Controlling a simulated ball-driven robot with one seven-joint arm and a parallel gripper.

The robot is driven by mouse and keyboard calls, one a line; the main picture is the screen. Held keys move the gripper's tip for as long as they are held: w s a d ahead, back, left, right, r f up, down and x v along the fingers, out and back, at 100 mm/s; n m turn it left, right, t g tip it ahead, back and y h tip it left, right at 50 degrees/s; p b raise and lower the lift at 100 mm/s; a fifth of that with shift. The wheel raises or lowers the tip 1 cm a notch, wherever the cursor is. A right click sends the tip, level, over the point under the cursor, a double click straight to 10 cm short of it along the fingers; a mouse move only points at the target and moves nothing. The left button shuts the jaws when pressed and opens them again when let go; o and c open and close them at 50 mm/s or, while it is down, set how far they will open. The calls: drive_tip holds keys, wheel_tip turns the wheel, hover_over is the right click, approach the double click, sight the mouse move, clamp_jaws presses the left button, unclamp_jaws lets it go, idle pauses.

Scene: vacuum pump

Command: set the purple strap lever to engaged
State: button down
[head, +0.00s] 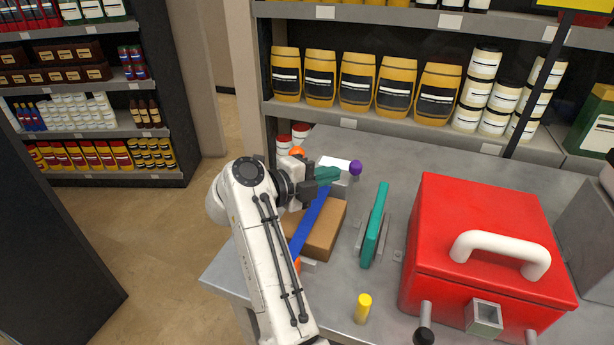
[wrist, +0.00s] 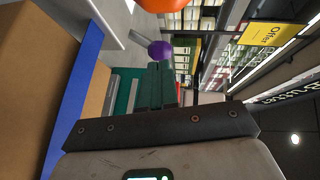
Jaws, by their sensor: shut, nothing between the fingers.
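The purple strap lever shows as a round purple knob (head: 355,167) beside a white block at the far end of the brown box. In the wrist view the purple knob (wrist: 160,50) sits on a short grey arm, just beyond my fingertips. My gripper (head: 336,174) has green fingers, shut and empty, pointing right toward the knob. The fingers (wrist: 160,70) appear close to the knob; whether they touch it I cannot tell. A blue strap (head: 312,217) runs over the brown box (head: 325,228). My gripper and arm hide part of the strap and the lever's base.
Orange knobs show at the strap's far end (head: 297,151) and near end. A teal bar (head: 375,225) stands right of the box. A red case (head: 480,235) with a white handle and a yellow peg (head: 363,308) are further right and in front. Shelves rise behind the grey table (head: 410,165).

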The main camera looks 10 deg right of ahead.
sight(351, 168)
drive_tip(key=shift+x, duration=1.75)
drive_tip(key=shift+r+p, duration=0.2)
drive_tip(key=shift+p, duration=0.15)
